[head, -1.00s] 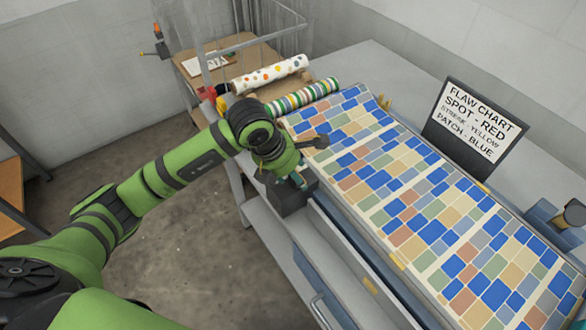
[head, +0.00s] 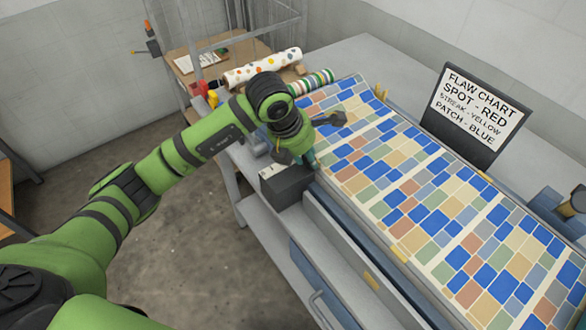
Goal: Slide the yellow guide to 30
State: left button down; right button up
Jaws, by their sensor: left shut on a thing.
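My left gripper (head: 309,160) reaches down at the near left edge of the patterned sheet (head: 420,190), beside a dark box (head: 287,185). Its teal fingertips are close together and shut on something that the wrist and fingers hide. I cannot make out the yellow guide for certain. No scale figure is legible. My right gripper is not in view.
A black flaw chart sign (head: 475,115) stands behind the sheet. A spotted roll (head: 262,68) and a striped roll (head: 312,82) lie at the far left end. A blue-grey fixture (head: 552,215) is at the right. The back of the bench is largely clear.

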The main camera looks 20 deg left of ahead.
pick_arm(q)
jog(key=shift+w+d, duration=0.2)
jog(key=shift+r, duration=0.15)
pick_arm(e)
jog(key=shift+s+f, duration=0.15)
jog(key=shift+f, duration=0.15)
pick_arm(q)
jog(key=c, duration=0.9)
grip_release()
jog(key=shift+w+d, duration=0.1)
jog(key=shift+w, duration=0.15)
jog(key=shift+s, duration=0.1)
jog(key=shift+s, duration=0.1)
jog(key=v, duration=1.1)
jog(key=shift+s+a+r, duration=0.1)
jog(key=shift+a+r, duration=0.15)
jog(key=shift+r, duration=0.1)
